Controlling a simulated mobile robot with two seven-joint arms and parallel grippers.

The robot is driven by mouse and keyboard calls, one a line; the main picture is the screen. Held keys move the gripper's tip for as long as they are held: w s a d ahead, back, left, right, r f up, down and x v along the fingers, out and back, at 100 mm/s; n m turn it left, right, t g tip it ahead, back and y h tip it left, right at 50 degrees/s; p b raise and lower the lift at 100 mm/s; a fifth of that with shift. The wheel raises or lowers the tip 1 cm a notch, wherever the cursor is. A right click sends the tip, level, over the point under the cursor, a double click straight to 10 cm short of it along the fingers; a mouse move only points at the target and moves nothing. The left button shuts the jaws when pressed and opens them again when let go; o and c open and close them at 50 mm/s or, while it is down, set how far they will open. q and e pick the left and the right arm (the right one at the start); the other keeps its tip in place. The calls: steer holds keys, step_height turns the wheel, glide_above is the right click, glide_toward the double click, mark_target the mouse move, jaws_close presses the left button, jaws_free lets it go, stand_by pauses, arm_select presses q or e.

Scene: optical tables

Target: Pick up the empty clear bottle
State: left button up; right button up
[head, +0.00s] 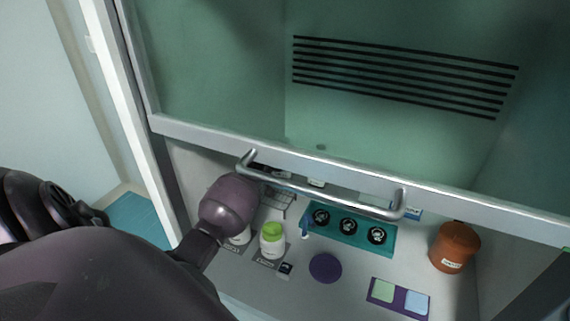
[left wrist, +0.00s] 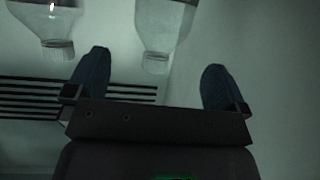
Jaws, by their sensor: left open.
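My left arm reaches into the fume hood in the head view; its gripper is hidden there behind the sash frame and handle. In the left wrist view my left gripper (left wrist: 153,88) is open, with nothing between its fingers. Two clear bottles appear upside down at the top of that view. One clear bottle (left wrist: 163,25) is just beyond the fingers, between their lines; its cap end points toward the gripper. Another clear bottle (left wrist: 42,20) is farther left. Both are cut off by the frame edge, and I cannot tell which is empty. My right gripper is not in view.
The sash handle (head: 325,197) crosses in front of the workspace. A green-capped white bottle (head: 272,242) stands beside my arm. A teal rack (head: 333,233) with round black items, a purple disc (head: 325,268), a brown jar (head: 454,247) and a purple tray (head: 399,310) are to the right.

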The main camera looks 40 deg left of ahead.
arm_select(q)
steer(key=shift+x, duration=3.05)
steer(key=c, duration=1.2)
